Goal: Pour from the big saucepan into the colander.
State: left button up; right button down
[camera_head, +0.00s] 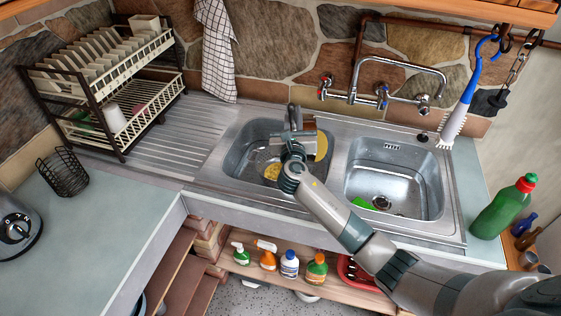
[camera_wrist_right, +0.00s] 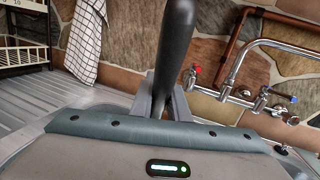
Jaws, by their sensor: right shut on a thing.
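My right gripper (camera_head: 293,128) is over the left sink basin (camera_head: 237,160). It is shut on a dark, nearly upright handle (camera_wrist_right: 178,45), which fits a steeply tilted saucepan; the pan's body is mostly hidden by my gripper and wrist. In the head view the handle (camera_head: 292,110) sticks up above the jaws. A yellow rounded patch (camera_head: 321,147) shows just right of my gripper; I cannot tell what it belongs to. Another yellow patch (camera_head: 272,171) shows low in the left basin, partly behind my wrist. I cannot clearly make out the colander. My left gripper is not in view.
The right basin (camera_head: 430,185) holds a green item (camera_head: 364,203). A tap (camera_head: 400,65) stands behind the basins. A dish rack (camera_head: 115,85) with plates stands at left beside the bare drainboard (camera_head: 165,150). A green bottle (camera_head: 503,207) stands at right. Spray bottles (camera_head: 267,255) stand below.

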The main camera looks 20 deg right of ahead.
jog(key=shift+w+a+r, duration=0.1)
jog(key=shift+w+a, duration=0.05)
jog(key=shift+a, duration=0.05)
jog(key=shift+w+a+n+p, duration=0.1)
jog(key=shift+a+n+p, duration=0.2)
jog(key=shift+a+n, duration=0.15)
jog(key=shift+a, duration=0.1)
jog(key=shift+w+a, duration=0.1)
jog(key=shift+a, duration=0.05)
jog(key=shift+w+a+n+p, duration=0.15)
jog(key=shift+a+n+p, duration=0.2)
jog(key=shift+a+n, duration=0.15)
jog(key=shift+a, duration=0.1)
